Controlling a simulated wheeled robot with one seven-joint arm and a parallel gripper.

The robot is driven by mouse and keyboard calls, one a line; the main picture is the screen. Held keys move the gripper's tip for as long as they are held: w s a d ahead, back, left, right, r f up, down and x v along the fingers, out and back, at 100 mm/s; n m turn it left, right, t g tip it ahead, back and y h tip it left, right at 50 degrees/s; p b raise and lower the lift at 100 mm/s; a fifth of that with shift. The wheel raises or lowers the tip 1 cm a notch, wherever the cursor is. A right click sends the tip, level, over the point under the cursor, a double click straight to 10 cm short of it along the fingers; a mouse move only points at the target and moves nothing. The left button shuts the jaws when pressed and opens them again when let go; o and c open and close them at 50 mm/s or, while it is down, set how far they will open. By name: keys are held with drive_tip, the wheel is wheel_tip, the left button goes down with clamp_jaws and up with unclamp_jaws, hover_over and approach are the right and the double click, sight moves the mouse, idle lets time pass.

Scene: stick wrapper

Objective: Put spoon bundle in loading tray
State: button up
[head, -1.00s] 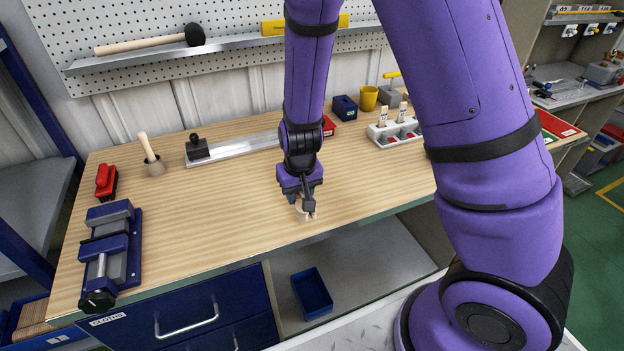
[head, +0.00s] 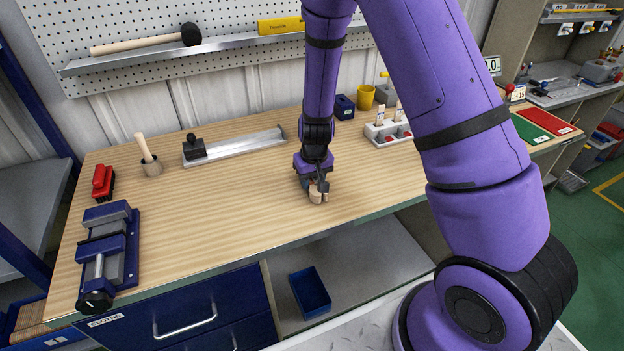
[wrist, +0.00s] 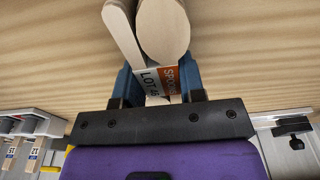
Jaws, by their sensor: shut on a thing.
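The spoon bundle (head: 316,196) is pale wood with rounded ends, held in my gripper (head: 318,188) over the middle of the wooden bench. In the wrist view the bundle (wrist: 160,30) shows a paddle-shaped end beside a narrower one, with a white and orange label reading SPOONS and LOT. The blue fingers of my gripper (wrist: 160,85) are shut on it at the label. Whether it clears the bench top is hard to tell. A long, shallow metal tray (head: 245,145) with a black block at its left end lies behind and left of my gripper; it looks like the loading tray.
A white rack (head: 388,133) with labelled sticks, a yellow cup (head: 366,97) and a dark blue box (head: 344,107) stand at the back right. The bench middle is clear.

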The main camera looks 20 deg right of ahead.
drive_tip(key=shift+f, duration=0.15)
drive_tip(key=o, duration=0.9)
drive_tip(key=shift+o, duration=0.2)
